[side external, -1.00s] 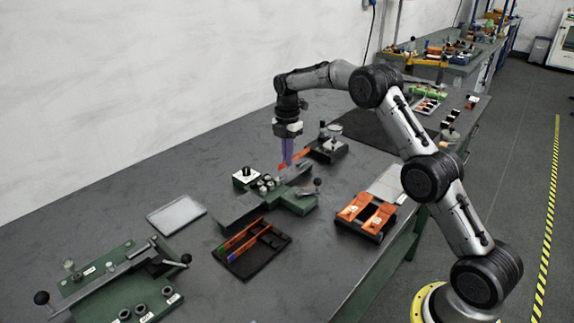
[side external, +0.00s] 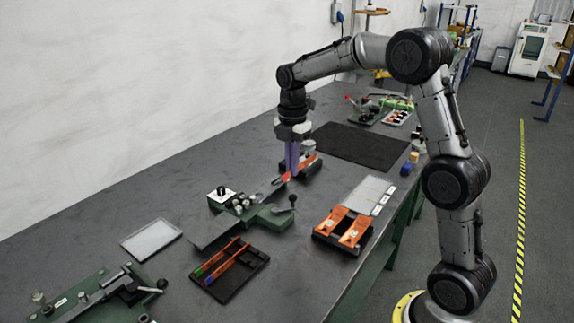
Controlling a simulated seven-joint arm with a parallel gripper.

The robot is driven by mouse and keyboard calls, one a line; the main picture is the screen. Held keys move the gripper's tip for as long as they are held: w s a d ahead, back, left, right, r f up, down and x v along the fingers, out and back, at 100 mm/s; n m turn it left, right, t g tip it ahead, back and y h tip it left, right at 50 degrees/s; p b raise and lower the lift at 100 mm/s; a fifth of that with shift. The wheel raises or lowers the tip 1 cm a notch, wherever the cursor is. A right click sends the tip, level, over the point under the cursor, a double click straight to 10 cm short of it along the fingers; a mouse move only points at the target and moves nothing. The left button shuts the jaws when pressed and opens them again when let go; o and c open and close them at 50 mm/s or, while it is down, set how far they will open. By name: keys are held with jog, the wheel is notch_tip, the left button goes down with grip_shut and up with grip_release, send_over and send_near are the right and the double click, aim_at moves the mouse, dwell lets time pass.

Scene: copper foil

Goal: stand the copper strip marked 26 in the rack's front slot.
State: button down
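My gripper (side external: 291,172) points down with its long purple fingers at the far side of the green fixture. It appears shut on an orange-copper strip (side external: 303,165) with a red end, held tilted with the red end lower at the left. No number is readable, so I cannot tell if it is the one marked 26. A small dark block (side external: 309,170) stands behind and beside the fingers, partly hidden; I cannot tell if it is the rack or whether the strip touches it. Two more copper-coloured strips (side external: 236,260), with green and blue ends, lie in a black tray (side external: 243,277).
A green fixture (side external: 270,217) with knobs and a lever stands nearby. A black base with orange clamps (side external: 343,228) and a pale panel (side external: 367,193) are at the right. A grey plate (side external: 151,239) and another green fixture (side external: 80,297) are left. A dark mat (side external: 355,146) lies clear behind.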

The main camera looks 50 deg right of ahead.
jog(key=m, duration=0.2)
jog(key=n, duration=0.2)
send_near(230, 283)
jog(key=shift+f, duration=1.95)
jog(key=shift+f, duration=1.45)
dwell(0.7)
jog(key=c, duration=1.4)
grip_release()
jog(key=shift+r, duration=0.15)
jog(key=shift+r, duration=1.4)
